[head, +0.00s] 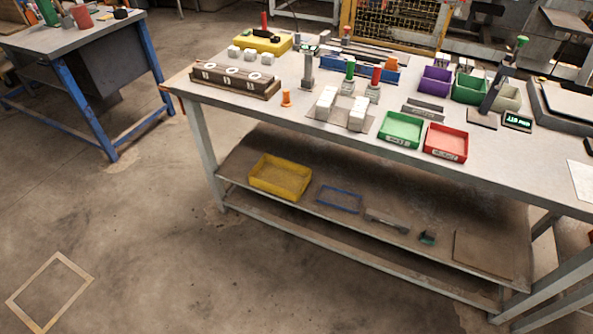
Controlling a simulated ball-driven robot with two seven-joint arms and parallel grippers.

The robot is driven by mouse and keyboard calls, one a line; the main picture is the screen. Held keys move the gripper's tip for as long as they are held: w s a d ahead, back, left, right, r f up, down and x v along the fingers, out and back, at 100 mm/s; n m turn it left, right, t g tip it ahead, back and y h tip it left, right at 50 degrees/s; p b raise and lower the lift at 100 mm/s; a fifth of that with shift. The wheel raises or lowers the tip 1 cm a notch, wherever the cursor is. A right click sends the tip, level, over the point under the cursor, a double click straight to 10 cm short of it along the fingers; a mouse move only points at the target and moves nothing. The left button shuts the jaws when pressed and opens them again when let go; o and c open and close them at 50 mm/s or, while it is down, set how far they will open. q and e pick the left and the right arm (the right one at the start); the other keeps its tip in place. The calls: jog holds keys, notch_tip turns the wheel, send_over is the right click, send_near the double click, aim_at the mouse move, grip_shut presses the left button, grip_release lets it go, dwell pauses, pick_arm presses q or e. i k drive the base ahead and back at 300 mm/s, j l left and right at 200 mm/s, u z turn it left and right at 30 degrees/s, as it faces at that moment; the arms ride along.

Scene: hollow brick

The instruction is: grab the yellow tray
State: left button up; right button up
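A yellow tray (280,178) sits on the lower shelf of the workbench, near the shelf's left end. It is shallow, open at the top and looks empty. A second yellow object (263,41), with a dark item on it, lies on the benchtop at the back left. Neither of my grippers shows in the head view.
The grey workbench (300,100) carries a green tray (401,130), a red tray (446,142) and several fixtures. A blue frame (339,199) lies right of the yellow tray. Bench legs flank the shelf. The floor (150,240) in front is clear except for a marked rectangle.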

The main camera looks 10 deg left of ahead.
aim_at(284, 178)
jog(key=u, duration=0.5)
jog(key=j+z, duration=0.1)
jog(key=z, duration=0.25)
jog(key=i+j+z, duration=0.1)
jog(key=z, duration=0.3)
jog(key=j+z, duration=0.1)
jog(key=z, duration=0.25)
jog(key=i+j+z, duration=0.1)
jog(key=j+z, duration=0.35)
jog(key=j, duration=0.45)
jog(key=j+z, duration=0.45)
jog(key=j, duration=0.95)
jog(key=k+j, duration=0.15)
jog(key=j, duration=0.4)
jog(key=j+z, duration=0.1)
jog(key=j, duration=0.5)
jog(key=k, duration=0.05)
